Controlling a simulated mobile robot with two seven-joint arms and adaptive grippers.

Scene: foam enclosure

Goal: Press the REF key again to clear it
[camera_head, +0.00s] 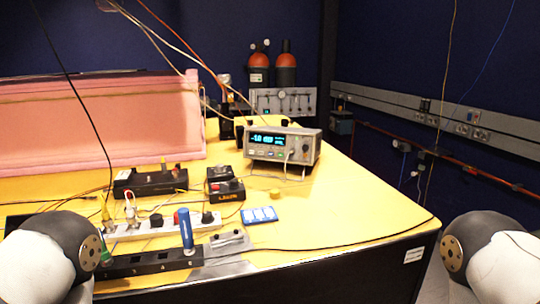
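A grey bench instrument (282,145) stands toward the back right of the yellow table. Its display is lit with cyan characters, a large reading that looks like "-5.0" and smaller text, too small to read surely. Several keys and knobs sit on its front panel below and beside the display. The REF key cannot be told apart at this size. Parts of my arms show at the lower left and lower right, both well short of the instrument. Neither gripper's fingers are in view.
A pink foam enclosure (100,125) fills the back left. In front are black boxes (225,190), a power strip (165,228), a blue-handled screwdriver (185,228) and a blue-white pack (259,215). Cables cross the table. The right side of the tabletop (360,205) is mostly clear.

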